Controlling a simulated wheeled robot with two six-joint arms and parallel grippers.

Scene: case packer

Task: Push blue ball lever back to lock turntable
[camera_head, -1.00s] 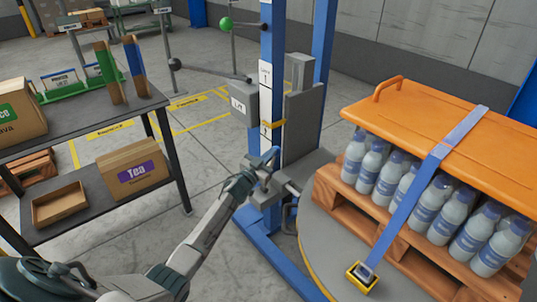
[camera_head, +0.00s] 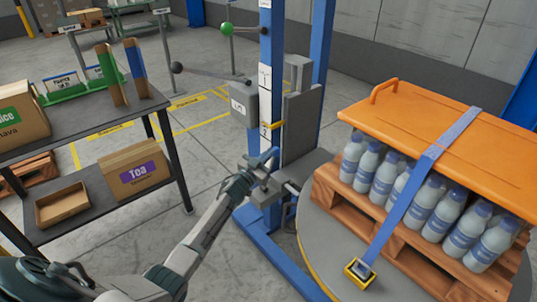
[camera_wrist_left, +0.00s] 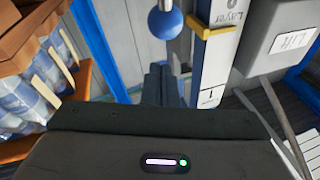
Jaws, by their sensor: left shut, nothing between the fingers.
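The blue ball (camera_wrist_left: 165,22) of the lever shows at the top of the left wrist view, on a short metal stem. My left gripper (camera_wrist_left: 166,84) is shut and empty, its fingertips pointing toward the ball with a small gap in the picture; I cannot tell whether they touch. In the head view my left gripper (camera_head: 263,166) is at the foot of the blue post, beside the turntable; the ball is hard to make out there. The grey round turntable (camera_head: 322,262) carries a wooden pallet (camera_head: 350,208) of bottles. My right gripper is not in view.
The blue post (camera_head: 268,105) carries a grey lift box (camera_head: 243,103) and levers with a green ball (camera_head: 227,29) and a black ball (camera_head: 177,67). An orange lid (camera_head: 440,120) with a blue strap covers the bottles. A dark shelf (camera_head: 165,150) with boxes stands left.

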